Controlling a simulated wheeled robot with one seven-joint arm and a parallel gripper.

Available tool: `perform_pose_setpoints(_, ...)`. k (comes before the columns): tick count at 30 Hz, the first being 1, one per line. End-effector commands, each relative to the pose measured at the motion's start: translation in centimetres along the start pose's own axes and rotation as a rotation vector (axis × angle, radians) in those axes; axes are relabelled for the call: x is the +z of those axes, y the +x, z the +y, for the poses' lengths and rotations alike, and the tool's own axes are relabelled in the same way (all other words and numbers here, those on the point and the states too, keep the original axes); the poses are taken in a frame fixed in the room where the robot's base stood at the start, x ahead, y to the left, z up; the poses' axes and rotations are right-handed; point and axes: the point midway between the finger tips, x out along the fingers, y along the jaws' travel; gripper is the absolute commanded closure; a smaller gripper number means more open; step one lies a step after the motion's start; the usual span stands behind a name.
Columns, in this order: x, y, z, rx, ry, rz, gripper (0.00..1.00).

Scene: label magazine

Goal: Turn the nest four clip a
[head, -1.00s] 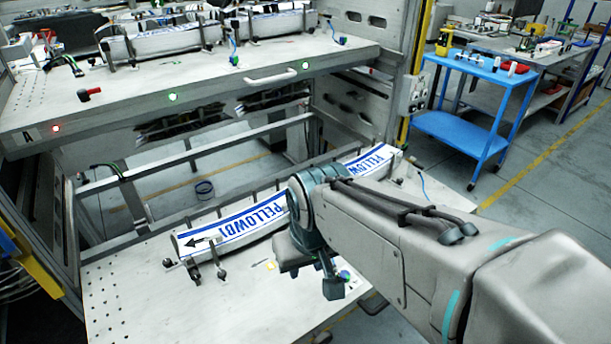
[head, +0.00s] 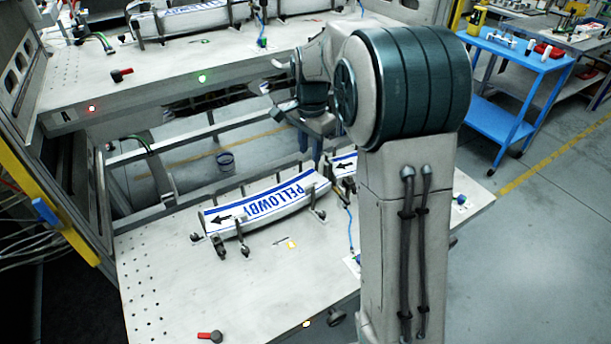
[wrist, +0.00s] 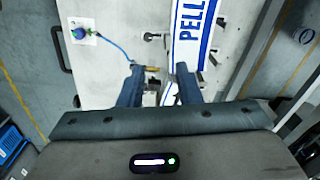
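A curved white label magazine (head: 262,207) with blue PELLOWBY lettering and a black arrow lies on the lower table, held by small dark clips (head: 318,213). A second magazine (head: 344,166) begins to its right, mostly hidden by my arm. My gripper (head: 322,165) is down by the gap between the two magazines. In the wrist view my gripper (wrist: 157,75) has its two dark fingers apart. A small brass-coloured piece (wrist: 152,68) shows between the fingers, beside a lettered magazine (wrist: 190,35). Whether a finger touches it, I cannot tell. Another dark clip (wrist: 150,37) stands beyond.
A blue cable runs from a connector plate (wrist: 80,33) towards the fingers. An upper shelf (head: 170,65) with more magazines overhangs the lower table (head: 180,285). A red-handled part (head: 210,336) lies at the front edge. A blue cart (head: 505,95) stands at the right.

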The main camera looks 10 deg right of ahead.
Motion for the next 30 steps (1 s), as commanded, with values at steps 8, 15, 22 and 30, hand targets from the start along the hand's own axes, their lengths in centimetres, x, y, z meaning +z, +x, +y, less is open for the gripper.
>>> perform_pose_setpoints(8,-1.1,1.4,-1.9,0.022,0.098,-0.009,0.69)
perform_pose_setpoints(15,-1.0,5.2,-1.8,0.025,0.098,-0.011,0.69)
perform_pose_setpoints(22,-0.9,10.1,-1.7,0.025,0.097,-0.01,0.69)
perform_pose_setpoints(30,-0.9,13.9,-1.6,0.022,0.096,-0.008,0.69)
